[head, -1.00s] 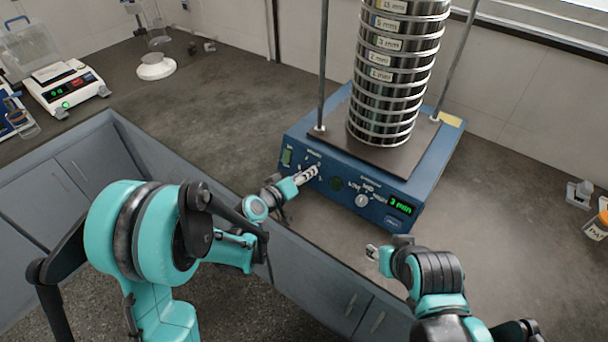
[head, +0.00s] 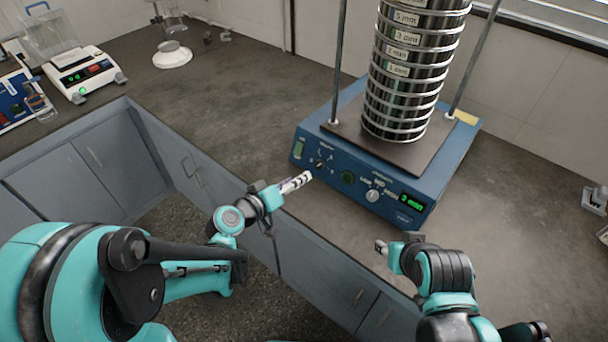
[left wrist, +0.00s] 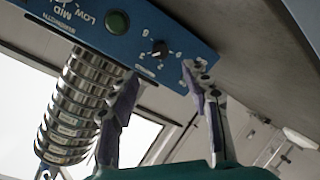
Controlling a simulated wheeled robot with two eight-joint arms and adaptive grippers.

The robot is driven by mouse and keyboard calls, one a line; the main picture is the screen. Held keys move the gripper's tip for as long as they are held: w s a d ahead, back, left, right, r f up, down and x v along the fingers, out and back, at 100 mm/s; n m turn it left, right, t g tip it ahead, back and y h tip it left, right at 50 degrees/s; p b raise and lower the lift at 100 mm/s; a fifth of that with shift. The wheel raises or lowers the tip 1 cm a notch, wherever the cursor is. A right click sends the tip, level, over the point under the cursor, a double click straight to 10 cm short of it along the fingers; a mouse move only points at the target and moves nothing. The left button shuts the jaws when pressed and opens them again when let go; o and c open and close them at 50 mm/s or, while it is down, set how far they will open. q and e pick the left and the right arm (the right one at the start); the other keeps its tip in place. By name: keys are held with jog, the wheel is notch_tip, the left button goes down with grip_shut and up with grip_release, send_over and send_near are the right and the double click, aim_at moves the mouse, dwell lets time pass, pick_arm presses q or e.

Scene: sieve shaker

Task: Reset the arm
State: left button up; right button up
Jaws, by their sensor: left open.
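My left gripper (head: 296,182) is in front of the blue sieve shaker (head: 440,172), near the left part of its control panel, apart from it and empty. In the left wrist view its two fingers (left wrist: 163,105) are spread, with a black dial (left wrist: 158,48) showing beyond them. The same dial (head: 320,163) shows on the panel in the head view. My right gripper (head: 380,246) hangs over the counter's front edge, below the panel; its fingers are too small to tell open from shut. The shaker display (head: 412,201) glows green and reads 3 min.
A tall stack of metal sieves (head: 408,88) stands on the shaker between two rods. A white balance (head: 82,72) and a round white base (head: 172,56) stand at the back left. The counter (head: 225,100) left of the shaker is clear.

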pick_arm(q)
jog(key=shift+s+a+r, duration=0.15)
jog(key=shift+s+a, duration=0.1)
jog(key=shift+s, duration=0.15)
jog(key=s+a+m+g+y, duration=0.1)
jog(key=s+a+g+y, duration=0.1)
jog(key=s+a, duration=0.3)
jog(key=s+a+m+g+y, duration=0.1)
jog(key=s+a+y, duration=0.4)
jog(key=s, duration=0.7)
jog(key=shift+s+a+r+g+y, duration=0.35)
jog(key=shift+a+g, duration=0.25)
jog(key=shift+g, duration=0.3)
pick_arm(e)
jog(key=shift+c, duration=0.3)
dwell(0.5)
